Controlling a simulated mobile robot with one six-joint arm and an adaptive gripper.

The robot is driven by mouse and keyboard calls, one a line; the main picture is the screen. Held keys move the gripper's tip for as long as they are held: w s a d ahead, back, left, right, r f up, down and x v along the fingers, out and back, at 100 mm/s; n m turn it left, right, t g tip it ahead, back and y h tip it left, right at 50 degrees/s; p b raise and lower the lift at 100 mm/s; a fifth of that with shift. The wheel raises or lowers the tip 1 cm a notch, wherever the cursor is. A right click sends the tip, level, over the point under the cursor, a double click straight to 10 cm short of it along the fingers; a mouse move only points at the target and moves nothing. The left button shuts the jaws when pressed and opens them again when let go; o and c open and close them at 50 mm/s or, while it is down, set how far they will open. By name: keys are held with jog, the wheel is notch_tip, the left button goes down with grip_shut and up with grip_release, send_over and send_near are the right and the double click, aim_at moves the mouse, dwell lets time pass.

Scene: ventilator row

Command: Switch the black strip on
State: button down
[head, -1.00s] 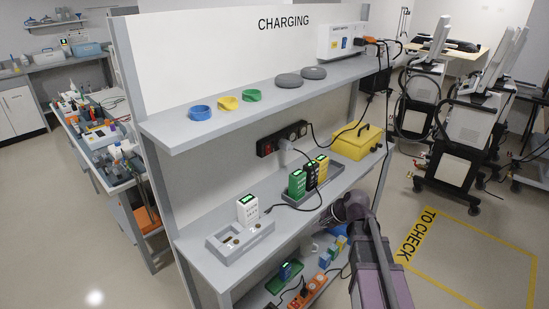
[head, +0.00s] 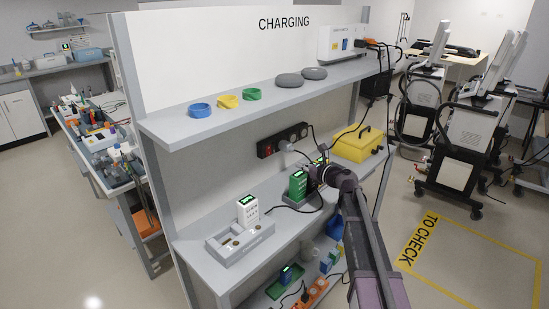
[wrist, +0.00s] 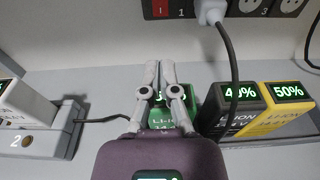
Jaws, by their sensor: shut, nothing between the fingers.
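The black strip (head: 284,139) is fixed to the back panel above the middle shelf. Its red rocker switch (head: 265,149) is at the left end. In the wrist view the strip (wrist: 230,8) runs along the top edge, with the red switch (wrist: 160,8) beside socket 1; the top of the switch is cut off. A white plug with a grey cable (wrist: 211,12) sits in the strip. My gripper (wrist: 160,66) is shut and empty, its tips pointing toward the panel, below the switch and apart from it.
A green battery (head: 297,184) stands just below my gripper. Black (wrist: 235,105) and yellow (wrist: 288,100) batteries stand to its right. A white battery in a grey charger (head: 247,208) is on the left. A yellow case (head: 357,144) is at right. The upper shelf (head: 190,133) overhangs.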

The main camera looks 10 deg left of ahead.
aim_at(269, 154)
jog(key=shift+a, duration=0.1)
jog(key=b+x, duration=0.1)
jog(key=x, duration=1.3)
jog(key=shift+b, duration=0.35)
jog(key=shift+w+a+f, duration=0.1)
jog(key=shift+a, duration=0.05)
dwell(0.5)
